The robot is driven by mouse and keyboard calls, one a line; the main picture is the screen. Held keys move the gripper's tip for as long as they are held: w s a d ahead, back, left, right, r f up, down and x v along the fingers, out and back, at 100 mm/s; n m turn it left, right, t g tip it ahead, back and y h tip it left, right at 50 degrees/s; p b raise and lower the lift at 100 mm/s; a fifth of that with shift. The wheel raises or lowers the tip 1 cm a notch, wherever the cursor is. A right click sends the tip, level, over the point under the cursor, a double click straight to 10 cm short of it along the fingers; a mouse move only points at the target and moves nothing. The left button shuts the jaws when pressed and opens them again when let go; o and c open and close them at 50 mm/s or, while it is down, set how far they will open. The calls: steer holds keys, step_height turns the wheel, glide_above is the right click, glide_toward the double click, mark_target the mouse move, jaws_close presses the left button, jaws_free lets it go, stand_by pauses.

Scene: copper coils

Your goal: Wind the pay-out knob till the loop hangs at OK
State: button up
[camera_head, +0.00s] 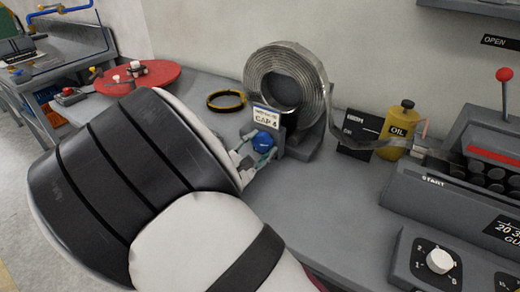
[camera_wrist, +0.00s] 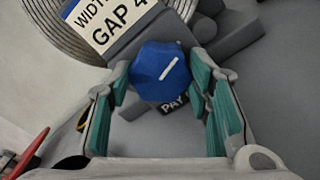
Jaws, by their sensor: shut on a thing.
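My gripper (camera_head: 254,150) is shut on the blue pay-out knob (camera_head: 264,141) at the foot of the coil stand. In the wrist view the knob (camera_wrist: 158,74) sits between the teal finger pads of my gripper (camera_wrist: 162,84), its white line slanting up to the right. A label starting "PAY" (camera_wrist: 173,104) is partly covered below it. The strip loop (camera_head: 374,143) runs from the metal coil (camera_head: 253,78), sags in front of a dark marked board (camera_head: 360,126), and rises into the machine at right. The board's small marks are too blurred to read, so the loop's level against OK cannot be told.
A yellow oil bottle (camera_head: 398,124) stands behind the strip. A sign reading "GAP 4" (camera_head: 266,117) is just above the knob. A roller machine (camera_head: 470,180) with a red-knobbed lever and a white dial (camera_head: 439,261) fill the right. A black-and-yellow ring (camera_head: 226,101) lies left of the coil.

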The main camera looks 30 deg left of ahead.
steer(key=m+b, duration=0.3)
steer(key=shift+w+f+m+b, duration=0.1)
steer(key=shift+f+m+b, duration=0.15)
steer(key=shift+m+b, duration=0.05)
steer(key=m+b, duration=0.3)
steer(key=b, duration=0.1)
steer(key=shift+r, duration=0.1)
steer(key=shift+m, duration=0.4)
steer(key=o, duration=1.1)
steer(key=shift+r, duration=0.1)
steer(key=shift+o, duration=0.2)
steer(key=shift+s, duration=0.2)
